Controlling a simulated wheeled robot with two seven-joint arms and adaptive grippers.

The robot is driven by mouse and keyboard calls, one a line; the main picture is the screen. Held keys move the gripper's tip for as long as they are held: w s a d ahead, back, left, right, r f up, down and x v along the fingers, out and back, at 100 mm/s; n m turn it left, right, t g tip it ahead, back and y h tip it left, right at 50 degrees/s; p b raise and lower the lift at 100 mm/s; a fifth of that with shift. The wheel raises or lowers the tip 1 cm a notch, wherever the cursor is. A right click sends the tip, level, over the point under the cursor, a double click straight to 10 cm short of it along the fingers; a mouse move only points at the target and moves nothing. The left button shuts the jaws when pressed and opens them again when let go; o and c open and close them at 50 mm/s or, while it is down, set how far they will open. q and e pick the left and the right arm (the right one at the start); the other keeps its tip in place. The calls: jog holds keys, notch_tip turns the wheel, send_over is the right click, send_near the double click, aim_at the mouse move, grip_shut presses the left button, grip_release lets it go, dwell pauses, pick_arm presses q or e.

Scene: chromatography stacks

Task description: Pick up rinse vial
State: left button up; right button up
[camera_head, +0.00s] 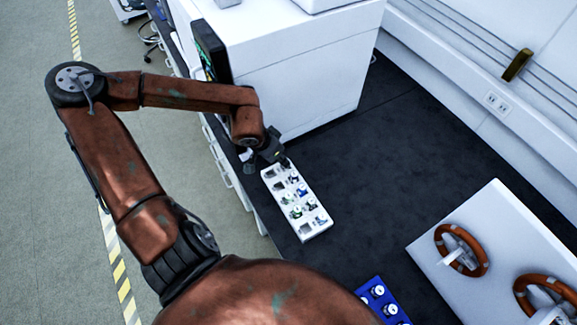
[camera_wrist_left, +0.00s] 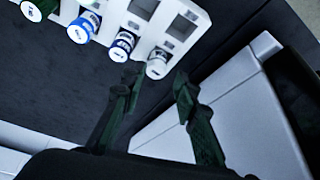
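A white rack (camera_head: 317,232) holding several small vials lies on the dark bench, and also fills the top of the left wrist view (camera_wrist_left: 162,21). In the wrist view a white-capped vial (camera_wrist_left: 157,66) sits at the rack's end. Beside it are a vial with a dark band (camera_wrist_left: 122,45), a blue one (camera_wrist_left: 82,28) and a green one (camera_wrist_left: 38,9). I cannot tell by label which is the rinse vial. My left gripper (camera_head: 277,158) is at the rack's far end. Its open fingers (camera_wrist_left: 157,78) are on either side of the white-capped vial, gripping nothing. My right gripper is out of view.
A large white instrument (camera_head: 300,75) stands just behind the rack. A blue rack (camera_head: 365,291) with white-topped vials is at the lower middle. A white box with orange rings (camera_head: 478,215) stands at the right. The dark bench between them is clear.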

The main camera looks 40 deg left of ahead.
pick_arm(q)
jog(key=b+x, duration=0.1)
jog(key=x, duration=0.1)
jog(key=b+x, duration=0.1)
jog(key=x, duration=0.2)
jog(key=shift+w+d, duration=0.15)
jog(key=shift+w, duration=0.1)
jog(key=shift+r, duration=0.1)
jog(key=shift+c, duration=0.2)
jog(key=c, duration=0.7)
grip_shut()
